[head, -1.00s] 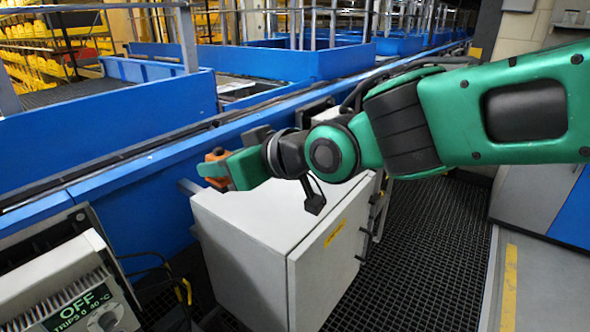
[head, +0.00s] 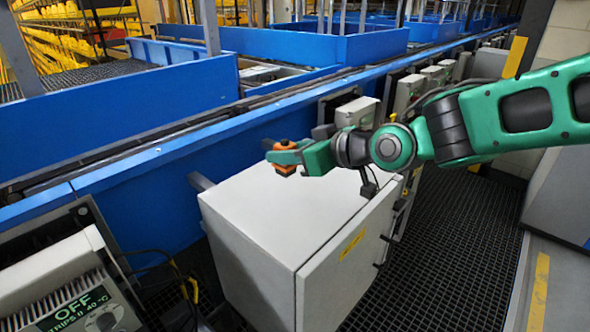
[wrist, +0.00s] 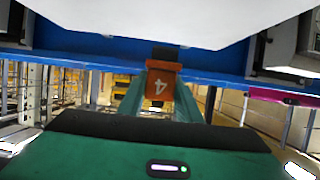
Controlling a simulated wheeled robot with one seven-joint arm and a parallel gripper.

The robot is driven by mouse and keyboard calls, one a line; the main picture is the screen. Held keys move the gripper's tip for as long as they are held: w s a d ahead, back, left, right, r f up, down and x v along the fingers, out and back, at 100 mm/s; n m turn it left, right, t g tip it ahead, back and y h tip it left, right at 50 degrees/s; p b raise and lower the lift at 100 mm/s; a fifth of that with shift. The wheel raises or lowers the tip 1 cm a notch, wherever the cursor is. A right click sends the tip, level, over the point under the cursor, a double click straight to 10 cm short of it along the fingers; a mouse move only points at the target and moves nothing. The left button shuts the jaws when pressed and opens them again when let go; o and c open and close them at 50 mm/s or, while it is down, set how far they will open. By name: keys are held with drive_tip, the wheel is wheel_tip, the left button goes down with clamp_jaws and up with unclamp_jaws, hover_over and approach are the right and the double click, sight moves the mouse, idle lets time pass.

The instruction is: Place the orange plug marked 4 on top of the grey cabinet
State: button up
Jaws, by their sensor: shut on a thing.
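My gripper (head: 284,158) is shut on the orange plug (head: 284,170). In the wrist view the plug (wrist: 160,84) shows a white 4 on its orange face and sits between my green fingers (wrist: 160,100), with a dark part beyond it. The grey cabinet (head: 270,222) stands below, with a pale flat top and a yellow label on its front door. In the head view the plug appears over the back part of the cabinet top. I cannot tell for sure whether it touches the top. A large pale surface, likely the cabinet (wrist: 170,18), fills the upper wrist view.
A blue conveyor wall (head: 150,215) runs behind the cabinet. A grey control box (head: 70,285) with an OFF label and cables stands at the lower left. Smaller grey boxes (head: 408,92) line the conveyor at the right. The cabinet top is otherwise clear.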

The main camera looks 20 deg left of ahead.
drive_tip(key=shift+w+d+f, duration=0.25)
drive_tip(key=shift+w+f, duration=0.1)
drive_tip(key=shift+w, duration=0.2)
drive_tip(key=shift+w+d+f, duration=0.25)
drive_tip(key=shift+w+f, duration=0.05)
drive_tip(key=shift+w, duration=0.2)
wheel_tip(320, 180, down, 4)
drive_tip(key=shift+f, duration=0.1)
drive_tip(key=o, duration=1.1)
